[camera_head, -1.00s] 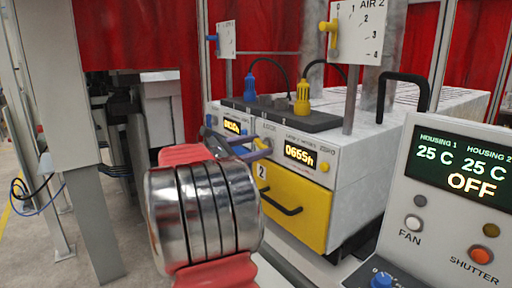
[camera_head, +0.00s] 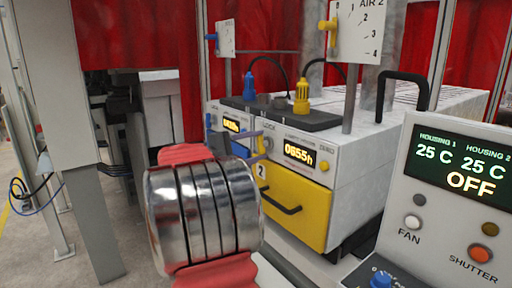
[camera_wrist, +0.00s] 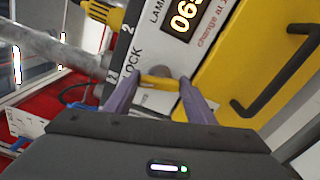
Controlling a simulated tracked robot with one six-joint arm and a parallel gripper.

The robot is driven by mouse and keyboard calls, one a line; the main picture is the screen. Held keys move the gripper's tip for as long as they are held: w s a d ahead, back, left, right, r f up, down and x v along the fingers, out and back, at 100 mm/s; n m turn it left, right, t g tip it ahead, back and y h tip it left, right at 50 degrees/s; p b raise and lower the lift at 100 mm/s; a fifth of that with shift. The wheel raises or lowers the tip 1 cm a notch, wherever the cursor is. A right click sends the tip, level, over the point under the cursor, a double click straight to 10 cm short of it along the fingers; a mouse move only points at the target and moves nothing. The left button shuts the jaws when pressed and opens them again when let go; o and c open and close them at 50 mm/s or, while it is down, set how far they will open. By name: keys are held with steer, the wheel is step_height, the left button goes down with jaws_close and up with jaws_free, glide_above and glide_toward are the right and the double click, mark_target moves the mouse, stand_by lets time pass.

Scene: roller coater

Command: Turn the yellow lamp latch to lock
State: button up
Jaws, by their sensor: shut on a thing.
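The yellow lamp latch (camera_wrist: 158,82) is on the white front panel, beside the printed word LOCK in the wrist view. It lies crosswise between my two purple fingers. My gripper (camera_wrist: 155,86) is shut on the latch, with a fingertip at each end of it. In the head view my gripper (camera_head: 259,146) is at the panel, left of the amber 0655h display (camera_head: 299,154). A bit of the latch (camera_head: 263,145) shows there, the rest hidden by my fingers. The exact angle of the latch is hard to tell.
The yellow drawer (camera_head: 296,211) with a black handle (camera_head: 282,206) is just below and right of the latch. Yellow (camera_head: 302,98) and blue (camera_head: 249,88) plugs with black cables stand on top. A control console (camera_head: 459,190) reading OFF stands at the right.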

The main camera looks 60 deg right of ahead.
steer(key=shift+s+f+m, duration=0.1)
steer(key=shift+f+m, duration=0.05)
steer(key=shift+m, duration=0.65)
steer(key=shift+f+m, duration=0.1)
steer(key=shift+m, duration=0.7)
steer(key=o, duration=1)
steer(key=shift+o, duration=0.2)
steer(key=shift+r, duration=0.1)
steer(key=shift+w+a, duration=0.3)
steer(key=shift+a, duration=0.1)
steer(key=v, duration=1.3)
steer(key=shift+d, duration=0.1)
